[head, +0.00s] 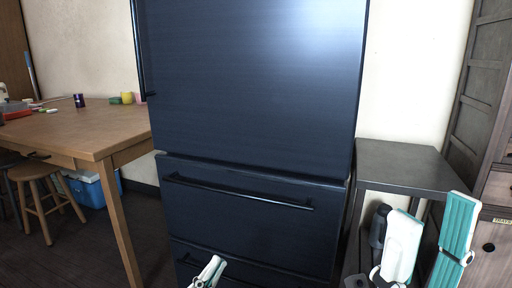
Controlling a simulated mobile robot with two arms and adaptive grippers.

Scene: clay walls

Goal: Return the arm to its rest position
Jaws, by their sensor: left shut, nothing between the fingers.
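My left gripper (207,272) shows at the bottom edge, low in front of the dark fridge's lower drawers. Its pale fingers with green pads are together and hold nothing; its arm is out of view. My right gripper (432,236) is at the lower right, larger and closer to the camera. Its two white and teal fingers stand wide apart with nothing between them, in front of the grey side stand.
A dark blue fridge (250,90) with a drawer handle (240,192) fills the middle. A wooden table (80,128) with small items and a stool (42,175) stand at left. A grey stand (405,165) and dark wooden cabinet (490,255) are at right.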

